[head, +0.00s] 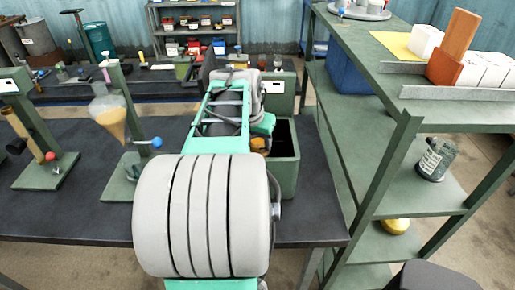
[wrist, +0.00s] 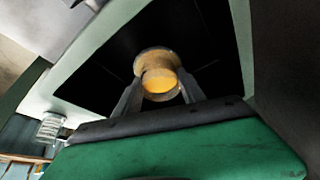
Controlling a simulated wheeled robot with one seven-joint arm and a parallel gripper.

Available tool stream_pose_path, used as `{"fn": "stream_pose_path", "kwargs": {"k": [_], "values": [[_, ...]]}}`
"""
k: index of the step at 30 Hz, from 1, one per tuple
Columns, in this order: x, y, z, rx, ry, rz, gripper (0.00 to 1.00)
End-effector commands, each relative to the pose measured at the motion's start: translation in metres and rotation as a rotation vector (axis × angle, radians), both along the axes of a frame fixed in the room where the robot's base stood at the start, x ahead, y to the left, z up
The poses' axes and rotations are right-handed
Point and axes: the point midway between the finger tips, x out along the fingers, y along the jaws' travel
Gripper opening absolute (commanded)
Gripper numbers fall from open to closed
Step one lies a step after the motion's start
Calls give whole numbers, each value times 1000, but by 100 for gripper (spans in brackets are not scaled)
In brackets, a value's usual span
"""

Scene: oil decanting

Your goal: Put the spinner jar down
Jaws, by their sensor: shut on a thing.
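My gripper (wrist: 160,92) is shut on a small round jar (wrist: 150,62) with a tan rim and amber contents, one finger on each side of it. In the head view a bit of amber (head: 259,143) shows at the end of my arm, and my arm hides most of the gripper. The jar is over or beside a green open-topped bin (head: 288,177) with a dark inside. I cannot tell its height or whether it touches anything.
A glass funnel with amber liquid (head: 110,115) hangs on a green stand left of my arm. Another stand (head: 45,172) is further left. A green shelf rack (head: 405,118) on the right holds a labelled glass jar (head: 436,160). The dark bench front (head: 60,215) is clear.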

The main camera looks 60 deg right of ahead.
Motion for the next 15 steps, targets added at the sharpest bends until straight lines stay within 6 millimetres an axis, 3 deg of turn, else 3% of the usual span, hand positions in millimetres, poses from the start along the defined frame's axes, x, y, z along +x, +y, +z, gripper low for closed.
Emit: {"fn": "stream_pose_path", "kwargs": {"k": [6, 15], "values": [[-1, 0, -30, 2, 1, -1, 0], [-2, 0, -33, 0, 0, -3, 0]]}}
